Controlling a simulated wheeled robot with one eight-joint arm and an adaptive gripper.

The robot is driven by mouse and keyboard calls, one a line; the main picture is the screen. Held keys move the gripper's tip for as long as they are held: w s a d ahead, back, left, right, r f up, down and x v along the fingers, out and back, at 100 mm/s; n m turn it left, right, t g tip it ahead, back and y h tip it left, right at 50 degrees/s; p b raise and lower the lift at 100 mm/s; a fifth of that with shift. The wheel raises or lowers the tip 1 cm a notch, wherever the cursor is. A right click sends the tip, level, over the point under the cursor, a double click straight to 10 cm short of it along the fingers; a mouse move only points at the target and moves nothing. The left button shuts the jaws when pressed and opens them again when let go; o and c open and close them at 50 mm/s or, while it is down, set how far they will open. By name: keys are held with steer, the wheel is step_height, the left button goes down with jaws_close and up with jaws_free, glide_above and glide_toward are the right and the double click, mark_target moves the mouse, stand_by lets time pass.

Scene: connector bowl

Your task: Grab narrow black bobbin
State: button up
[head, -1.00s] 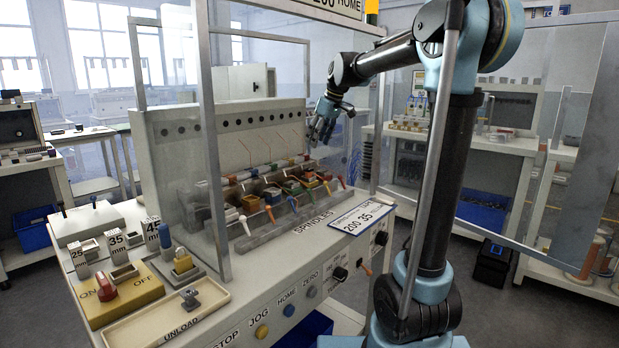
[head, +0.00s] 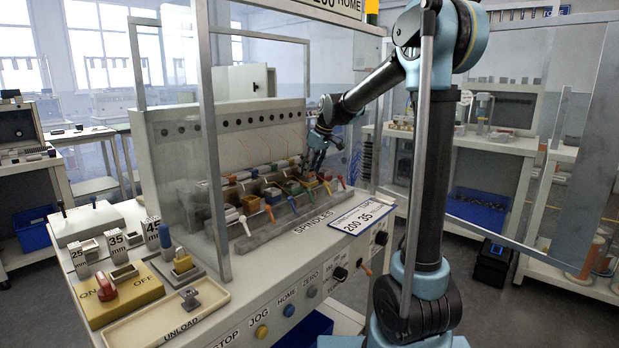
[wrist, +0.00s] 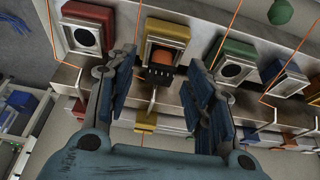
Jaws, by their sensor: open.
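My gripper (head: 318,160) is inside the clear guard of the machine, just above the right end of the row of spindles. In the wrist view my gripper (wrist: 160,68) has its two blue-padded fingers spread apart, one on each side of a yellow spindle unit (wrist: 168,30). Between the fingers is a small black part (wrist: 160,77) below an orange round piece (wrist: 164,57); it may be the narrow black bobbin, but I cannot tell for sure. Neither finger visibly touches it. In the head view the bobbin cannot be made out.
Red (wrist: 88,25), green (wrist: 236,60) and blue (wrist: 290,78) units stand close beside the yellow one. Thin orange threads run between them. In the head view the clear front panel (head: 210,130) and an unload tray (head: 165,313) are to the left.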

steer(key=shift+w+a+f, duration=0.1)
steer(key=shift+f, duration=0.25)
steer(key=c, duration=1)
steer(key=shift+o, duration=0.2)
steer(key=shift+r, duration=0.2)
